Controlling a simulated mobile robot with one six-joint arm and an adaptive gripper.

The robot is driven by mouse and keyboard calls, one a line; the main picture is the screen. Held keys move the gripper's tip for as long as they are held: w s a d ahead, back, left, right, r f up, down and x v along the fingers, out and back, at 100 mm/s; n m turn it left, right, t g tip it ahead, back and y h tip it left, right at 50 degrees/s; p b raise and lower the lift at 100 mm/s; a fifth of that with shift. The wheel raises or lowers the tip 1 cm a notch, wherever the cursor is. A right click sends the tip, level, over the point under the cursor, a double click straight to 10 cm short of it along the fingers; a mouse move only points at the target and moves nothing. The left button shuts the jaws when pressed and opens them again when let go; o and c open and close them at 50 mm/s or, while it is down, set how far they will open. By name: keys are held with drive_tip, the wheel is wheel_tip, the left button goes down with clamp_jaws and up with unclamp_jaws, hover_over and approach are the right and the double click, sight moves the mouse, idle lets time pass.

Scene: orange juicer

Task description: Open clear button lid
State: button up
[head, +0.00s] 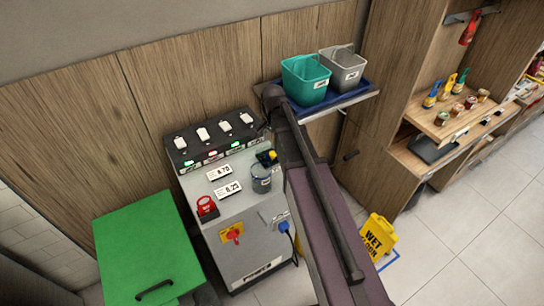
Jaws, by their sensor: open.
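A small clear, blue-grey cylindrical cover (261,179) with a pale label stands on the right part of the grey machine's sloped top; I take it to be the clear button lid. It looks closed, but it is too small to be sure, and the button inside is not distinct. A small black and yellow part (267,157) sits just behind it, close to my arm. My dark arm rises past the right side of the machine, close to the cover. I cannot make out my gripper or its fingers; the arm may hide them.
The grey machine (250,245) carries white switches (203,134), a red knob (206,207), price labels and a red-yellow switch (231,234). A green lidded bin (146,250) stands left. A blue shelf with teal (305,82) and grey buckets (342,68) is behind. A wet-floor sign (379,237) stands right.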

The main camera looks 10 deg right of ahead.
sight(273, 153)
drive_tip(key=shift+f+b, duration=2.8)
drive_tip(key=shift+f, duration=0.25)
clamp_jaws()
